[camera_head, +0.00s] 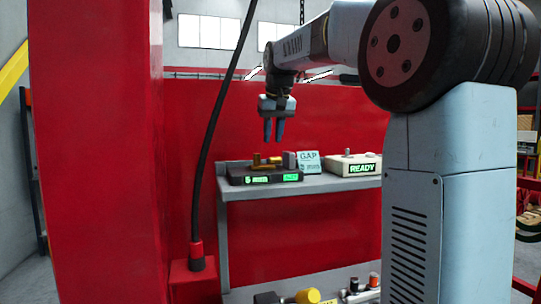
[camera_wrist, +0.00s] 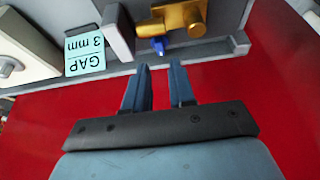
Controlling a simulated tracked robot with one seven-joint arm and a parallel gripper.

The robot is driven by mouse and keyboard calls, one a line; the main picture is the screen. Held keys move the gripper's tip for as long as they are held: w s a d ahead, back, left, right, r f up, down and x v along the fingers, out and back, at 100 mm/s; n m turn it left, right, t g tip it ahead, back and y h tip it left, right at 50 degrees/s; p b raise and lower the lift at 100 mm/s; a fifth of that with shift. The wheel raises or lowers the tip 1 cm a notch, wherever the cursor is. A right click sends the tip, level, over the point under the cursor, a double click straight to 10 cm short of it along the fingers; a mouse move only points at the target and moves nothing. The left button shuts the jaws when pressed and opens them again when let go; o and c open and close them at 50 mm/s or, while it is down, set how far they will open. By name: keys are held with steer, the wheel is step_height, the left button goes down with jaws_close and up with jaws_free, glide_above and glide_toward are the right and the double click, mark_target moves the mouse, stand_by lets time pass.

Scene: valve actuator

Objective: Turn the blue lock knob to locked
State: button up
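A small blue knob (camera_wrist: 158,46) shows in the wrist view below a gold-coloured brass block (camera_wrist: 182,18). It lies just beyond my fingertips, roughly in line with the space between them, and I see no contact. I cannot tell which way it is set. The head view shows brass parts (camera_head: 263,159) on a dark unit, but the blue knob cannot be made out there. My gripper (camera_wrist: 162,72) has its two blue-grey fingers apart with nothing between them. In the head view my gripper (camera_head: 273,138) points down above the dark unit.
The dark unit's display (camera_head: 258,180) reads "5 mm" beside a green field. A note (camera_head: 308,162) reads "GAP 3 mm". A white box (camera_head: 352,167) reading "READY" stands to the right on the grey shelf (camera_head: 330,186). A dark grey upright block (camera_wrist: 117,32) stands left of the knob.

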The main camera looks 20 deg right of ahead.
steer(key=x, duration=0.7)
jaws_close()
